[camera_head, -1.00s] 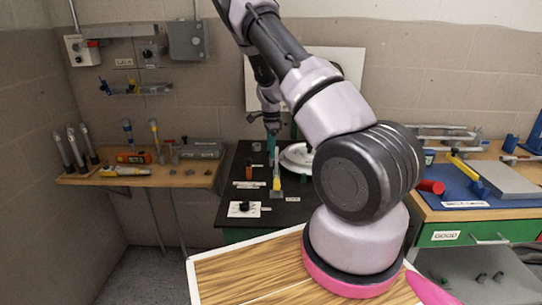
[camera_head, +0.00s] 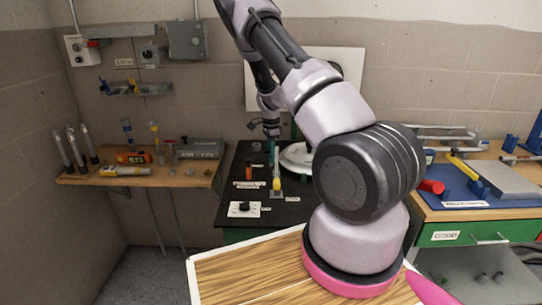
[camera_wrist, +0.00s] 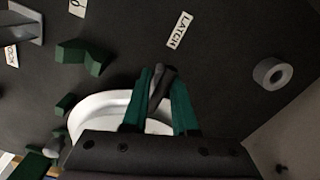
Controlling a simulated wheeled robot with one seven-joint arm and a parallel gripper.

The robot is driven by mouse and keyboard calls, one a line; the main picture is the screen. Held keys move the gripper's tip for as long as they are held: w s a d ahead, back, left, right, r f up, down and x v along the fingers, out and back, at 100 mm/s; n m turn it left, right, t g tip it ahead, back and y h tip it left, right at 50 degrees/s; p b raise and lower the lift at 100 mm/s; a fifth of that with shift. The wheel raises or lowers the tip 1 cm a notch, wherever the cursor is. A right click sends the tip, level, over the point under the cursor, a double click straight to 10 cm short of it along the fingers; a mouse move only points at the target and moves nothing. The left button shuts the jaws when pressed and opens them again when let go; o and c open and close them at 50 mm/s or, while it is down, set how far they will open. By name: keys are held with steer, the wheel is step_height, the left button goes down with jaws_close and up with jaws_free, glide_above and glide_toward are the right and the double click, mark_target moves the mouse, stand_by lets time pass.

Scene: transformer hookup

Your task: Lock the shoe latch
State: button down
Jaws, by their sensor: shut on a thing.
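In the wrist view, my gripper (camera_wrist: 160,88) has its two teal fingers closed on a small dark grey piece (camera_wrist: 161,82), which looks like the latch handle. A white label reading LATCH (camera_wrist: 179,30) lies on the black surface just beyond the fingertips. In the head view, my gripper (camera_head: 271,146) reaches down over the black table, and the piece in it is too small to make out. Whether the latch is locked cannot be told.
A white round dish-like part (camera_wrist: 92,108) lies behind the fingers. Green blocks (camera_wrist: 82,56) stand to the left, a grey ring (camera_wrist: 272,73) to the right. On the black table (camera_head: 232,190), a yellow-ended upright piece (camera_head: 277,183) stands near the gripper.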

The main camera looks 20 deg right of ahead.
steer(key=shift+d+n, duration=0.1)
steer(key=shift+n, duration=0.2)
steer(key=c, duration=0.8)
jaws_free()
step_height(320, 180, up, 11)
steer(key=shift+f, duration=0.1)
